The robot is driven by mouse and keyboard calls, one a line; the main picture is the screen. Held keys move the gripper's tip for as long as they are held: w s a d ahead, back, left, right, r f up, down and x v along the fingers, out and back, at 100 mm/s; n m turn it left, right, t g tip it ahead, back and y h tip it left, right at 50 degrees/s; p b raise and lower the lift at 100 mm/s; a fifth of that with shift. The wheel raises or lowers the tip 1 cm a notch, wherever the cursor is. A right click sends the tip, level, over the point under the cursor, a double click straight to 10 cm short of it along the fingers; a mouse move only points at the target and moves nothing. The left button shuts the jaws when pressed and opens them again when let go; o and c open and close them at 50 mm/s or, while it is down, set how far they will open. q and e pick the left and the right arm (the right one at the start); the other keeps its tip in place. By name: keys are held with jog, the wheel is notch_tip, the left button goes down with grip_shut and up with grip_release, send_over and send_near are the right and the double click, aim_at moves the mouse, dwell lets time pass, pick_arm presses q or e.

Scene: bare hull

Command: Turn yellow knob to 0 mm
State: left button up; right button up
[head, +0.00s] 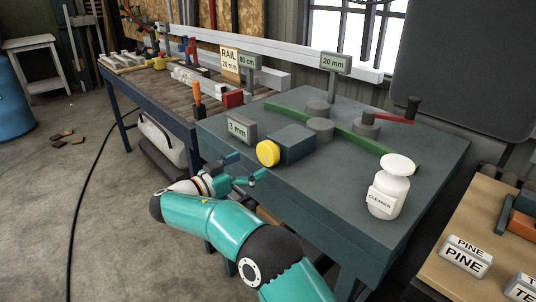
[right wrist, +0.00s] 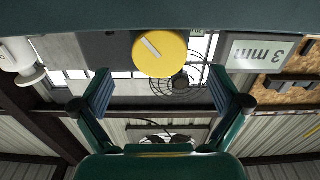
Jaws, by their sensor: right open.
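The yellow knob (head: 268,153) sits on the front of a dark green box (head: 295,143) on the bench machine. In the right wrist view the knob (right wrist: 174,58) shows face-on, with a pale slanted pointer mark. A grey display (head: 242,128) left of the knob reads "3 mm"; it appears upside down in the right wrist view (right wrist: 262,54). My right gripper (head: 243,170) is open and empty, in front of and a little below the knob, apart from it. Its two fingers (right wrist: 161,93) are spread wide. My left gripper is not in view.
A white CLEANER bottle (head: 388,188) stands at the machine's front right corner. A red-handled crank (head: 392,118), a green strip (head: 345,132) and a "20 mm" display (head: 335,63) are farther back. A workbench (head: 165,88) with tools adjoins at left.

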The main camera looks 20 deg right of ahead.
aim_at(264, 156)
jog(key=x, duration=0.7)
jog(key=shift+p, duration=0.3)
jog(key=c, duration=1.2)
jog(key=shift+o, duration=0.2)
jog(key=shift+f+n+b, duration=0.15)
jog(key=shift+n+b, duration=0.45)
jog(key=shift+b, duration=0.1)
jog(key=shift+n+b, duration=0.3)
jog(key=shift+n, duration=0.5)
jog(key=shift+r, duration=0.2)
jog(key=o, duration=1.2)
jog(key=shift+c, duration=0.2)
